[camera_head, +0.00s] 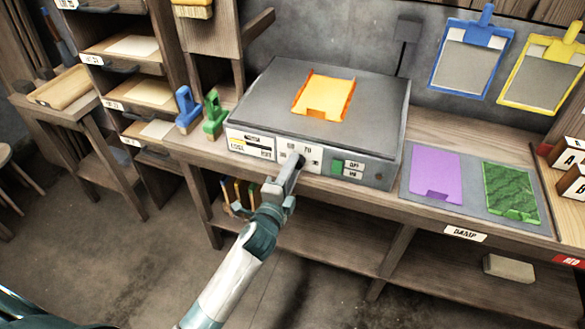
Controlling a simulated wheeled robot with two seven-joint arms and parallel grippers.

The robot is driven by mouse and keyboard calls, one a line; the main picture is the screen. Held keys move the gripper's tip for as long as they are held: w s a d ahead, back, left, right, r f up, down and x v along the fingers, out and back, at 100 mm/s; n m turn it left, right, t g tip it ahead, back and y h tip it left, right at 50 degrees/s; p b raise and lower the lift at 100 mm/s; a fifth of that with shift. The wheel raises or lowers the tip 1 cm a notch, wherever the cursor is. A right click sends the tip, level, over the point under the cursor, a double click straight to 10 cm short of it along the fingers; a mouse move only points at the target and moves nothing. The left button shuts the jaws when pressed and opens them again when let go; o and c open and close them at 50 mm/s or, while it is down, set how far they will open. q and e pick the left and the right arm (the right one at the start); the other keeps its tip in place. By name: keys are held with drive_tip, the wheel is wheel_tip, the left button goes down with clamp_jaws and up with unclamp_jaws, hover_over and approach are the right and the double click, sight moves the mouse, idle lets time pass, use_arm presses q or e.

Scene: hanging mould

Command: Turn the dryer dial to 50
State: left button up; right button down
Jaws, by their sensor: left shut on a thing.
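The dryer (250,95) is a grey box with a dark flat top on the wooden workbench. An orange sheet (323,97) lies on its top. The dial (301,160) is a small dark knob on the front face, beside a white panel with small marks, of which "70" seems readable. My left gripper (296,168) reaches up from below and is shut on the dial, covering much of it. The dial's pointer and setting are hidden or too small to read. My right gripper is not in view.
Purple (435,177) and green (510,191) sheets lie on a grey mat at right. Blue (187,108) and green (214,113) clips stand left of the dryer. Clipboards (467,62) hang behind. The floor in front is clear.

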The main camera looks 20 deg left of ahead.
use_arm(q)
drive_tip(key=shift+f+n+p, duration=0.1)
drive_tip(key=shift+n+p, duration=0.3)
drive_tip(key=shift+n, duration=2)
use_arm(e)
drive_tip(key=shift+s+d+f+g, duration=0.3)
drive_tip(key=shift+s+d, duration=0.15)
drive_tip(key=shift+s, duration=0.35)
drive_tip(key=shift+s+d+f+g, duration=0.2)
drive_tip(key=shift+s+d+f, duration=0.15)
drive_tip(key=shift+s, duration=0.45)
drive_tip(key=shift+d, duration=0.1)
use_arm(q)
drive_tip(key=o, duration=1)
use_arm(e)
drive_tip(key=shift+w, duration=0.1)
